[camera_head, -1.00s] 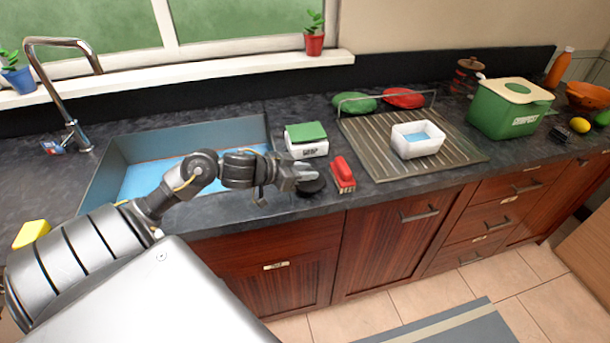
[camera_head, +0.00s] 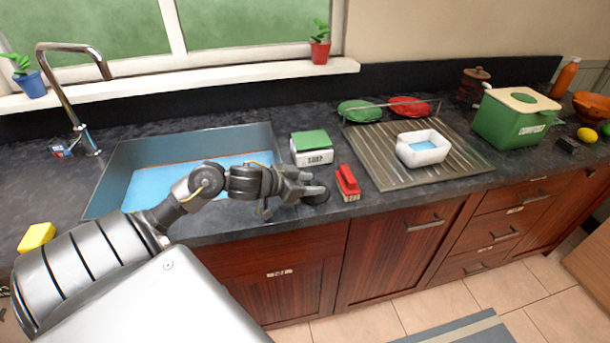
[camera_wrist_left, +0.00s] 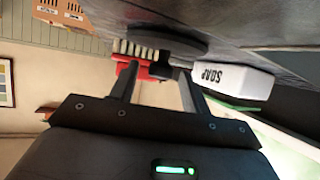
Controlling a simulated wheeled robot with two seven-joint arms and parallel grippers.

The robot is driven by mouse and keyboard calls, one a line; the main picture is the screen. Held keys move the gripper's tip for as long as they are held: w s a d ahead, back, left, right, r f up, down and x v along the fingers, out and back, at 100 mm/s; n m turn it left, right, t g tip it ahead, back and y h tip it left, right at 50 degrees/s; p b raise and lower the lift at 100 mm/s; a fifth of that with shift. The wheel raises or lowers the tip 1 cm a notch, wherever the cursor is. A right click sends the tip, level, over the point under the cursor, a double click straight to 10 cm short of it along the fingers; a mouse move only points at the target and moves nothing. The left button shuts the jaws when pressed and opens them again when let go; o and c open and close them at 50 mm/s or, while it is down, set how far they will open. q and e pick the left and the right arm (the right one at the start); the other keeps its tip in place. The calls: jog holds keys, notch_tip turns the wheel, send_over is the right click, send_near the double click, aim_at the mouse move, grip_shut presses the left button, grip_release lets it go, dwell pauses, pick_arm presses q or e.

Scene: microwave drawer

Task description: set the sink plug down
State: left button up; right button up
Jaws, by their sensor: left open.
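The sink plug (camera_head: 318,197) is a dark round disc on the grey counter, right of the sink and just left of the red brush. My left gripper (camera_head: 310,188) is open over it, its fingers partly hiding the disc. In the left wrist view, the plug (camera_wrist_left: 152,38) lies just beyond the tips of my left gripper (camera_wrist_left: 158,78), and its small dark knob shows near the gap between the fingers. The plug looks flat against the counter. My right gripper is not in view.
The blue sink (camera_head: 105,187) is to the left. A drying rack (camera_head: 378,165) with a white tub (camera_head: 422,150) is to the right.

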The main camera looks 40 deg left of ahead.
pick_arm(q)
jog(key=v, duration=1.2)
jog(key=shift+r, duration=0.15)
